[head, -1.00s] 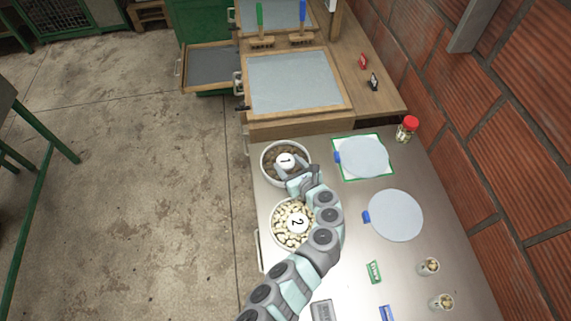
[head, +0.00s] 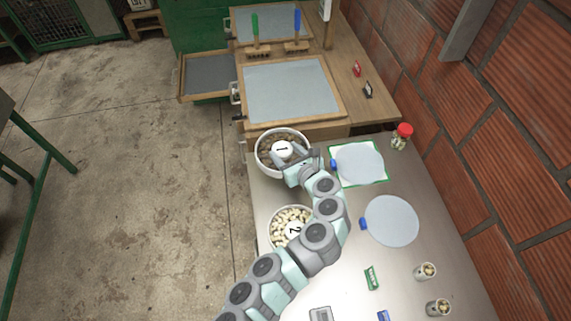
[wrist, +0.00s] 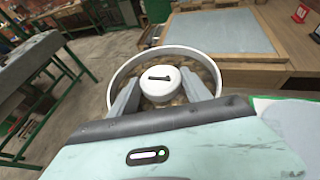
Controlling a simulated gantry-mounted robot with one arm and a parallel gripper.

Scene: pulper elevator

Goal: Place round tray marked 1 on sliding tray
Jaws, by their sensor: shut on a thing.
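The round tray marked 1 (head: 259,165) is a white-rimmed bowl of brownish contents with a white numbered knob in its middle. My gripper (head: 289,158) is shut on this knob. In the wrist view the knob (wrist: 160,88) sits between the two fingers, with the tray's rim (wrist: 165,49) around them. The tray appears raised, near the far left end of the metal table. Beyond it is a wood-framed grey panel (head: 290,90). A grey tray in a wooden frame (head: 208,76) sticks out to the left; I cannot tell which is the sliding tray.
The round tray marked 2 (head: 280,215), with pale beans, stands on the metal table (head: 350,265) beneath my arm. Two round pale discs (head: 358,164) (head: 391,221) and a red-lidded jar (head: 401,138) are to the right. Two brushes (head: 255,40) (head: 296,38) stand behind the panel.

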